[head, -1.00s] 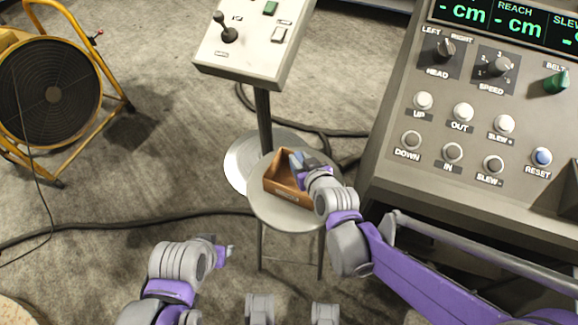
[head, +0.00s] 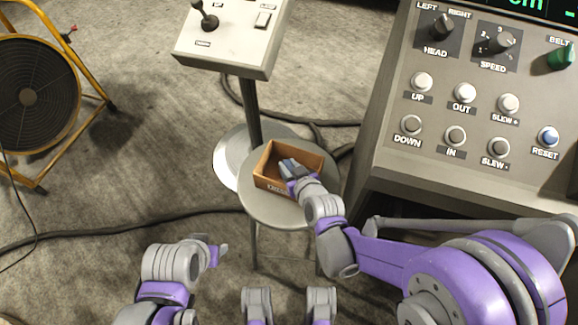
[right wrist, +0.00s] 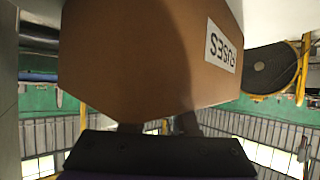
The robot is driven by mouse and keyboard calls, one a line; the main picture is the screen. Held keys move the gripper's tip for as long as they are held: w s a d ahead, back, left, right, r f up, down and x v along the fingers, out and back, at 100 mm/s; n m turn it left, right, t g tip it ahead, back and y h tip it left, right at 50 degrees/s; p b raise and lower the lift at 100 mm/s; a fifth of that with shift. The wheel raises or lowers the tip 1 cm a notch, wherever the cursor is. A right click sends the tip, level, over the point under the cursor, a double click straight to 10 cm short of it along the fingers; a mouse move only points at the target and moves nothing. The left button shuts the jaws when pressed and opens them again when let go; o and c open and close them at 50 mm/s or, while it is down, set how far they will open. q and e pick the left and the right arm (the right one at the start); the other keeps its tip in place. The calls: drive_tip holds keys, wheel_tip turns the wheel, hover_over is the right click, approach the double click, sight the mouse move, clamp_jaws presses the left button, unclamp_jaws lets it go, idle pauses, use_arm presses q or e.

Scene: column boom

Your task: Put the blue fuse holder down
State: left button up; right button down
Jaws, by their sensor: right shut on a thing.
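The right gripper (head: 290,173) is at the open brown box on the stool, reaching in over its front right side. It is shut, with a small blue-grey piece, apparently the blue fuse holder (head: 287,164), at its tips inside the box outline. I cannot tell whether the piece touches the box floor. In the right wrist view the box wall (right wrist: 140,60) with a FUSES label fills the middle and hides the fuse holder. The left gripper (head: 222,253) is off to the left of the stool, clear of the box; its fingers are too small to judge.
The brown box (head: 264,180) stands on a round grey stool (head: 255,207). A white joystick pedestal (head: 225,50) rises behind it. A large button console (head: 400,165) is close on the right. A yellow-framed fan (head: 30,97) stands far left. Cables cross the floor.

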drive_tip(key=shift+f, duration=0.2)
drive_tip(key=c, duration=0.7)
unclamp_jaws()
drive_tip(key=shift+r, duration=0.1)
drive_tip(key=shift+r, duration=0.1)
